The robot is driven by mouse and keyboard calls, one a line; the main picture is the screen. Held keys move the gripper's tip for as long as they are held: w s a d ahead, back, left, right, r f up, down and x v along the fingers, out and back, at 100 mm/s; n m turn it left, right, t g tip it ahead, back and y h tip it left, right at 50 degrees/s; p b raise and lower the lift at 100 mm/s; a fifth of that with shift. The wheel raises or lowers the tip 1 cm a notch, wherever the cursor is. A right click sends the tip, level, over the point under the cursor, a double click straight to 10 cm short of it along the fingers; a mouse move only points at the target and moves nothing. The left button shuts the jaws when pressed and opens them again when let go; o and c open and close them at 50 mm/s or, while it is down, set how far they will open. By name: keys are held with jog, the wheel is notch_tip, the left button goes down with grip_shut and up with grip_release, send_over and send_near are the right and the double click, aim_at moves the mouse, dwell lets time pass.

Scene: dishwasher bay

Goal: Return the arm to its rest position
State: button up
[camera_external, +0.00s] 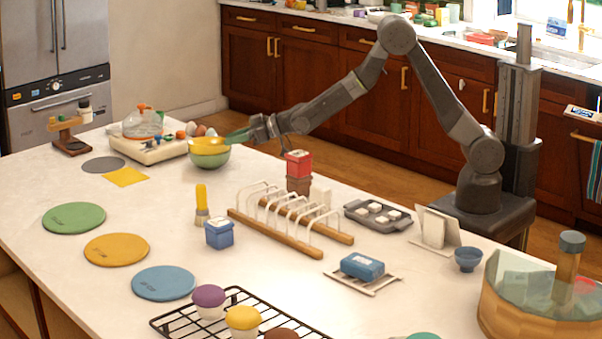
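My arm reaches from its column at the right, over the far side of the white counter, to the left. My gripper (256,131) is at the far edge of the counter, just right of and above the stacked yellow and green bowls (209,158). A thin green piece (237,136) shows at the fingertips, over the bowls' right rim. I cannot tell whether the gripper holds it or only overlaps it in view. The fingers are too small and dark to show their opening.
A red box on a brown pot (299,164) stands below the forearm. A wooden rack with white hoops (290,226), a grey tray (378,215) and a blue cup (468,259) stand nearer. Coloured round mats (117,249) lie at left. Air above the counter's middle is clear.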

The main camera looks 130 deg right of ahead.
jog(key=shift+n+g+y, duration=0.3)
jog(key=shift+n, duration=0.2)
jog(key=shift+p+v, duration=0.55)
jog(key=shift+v, duration=2.25)
jog(key=shift+d, duration=0.15)
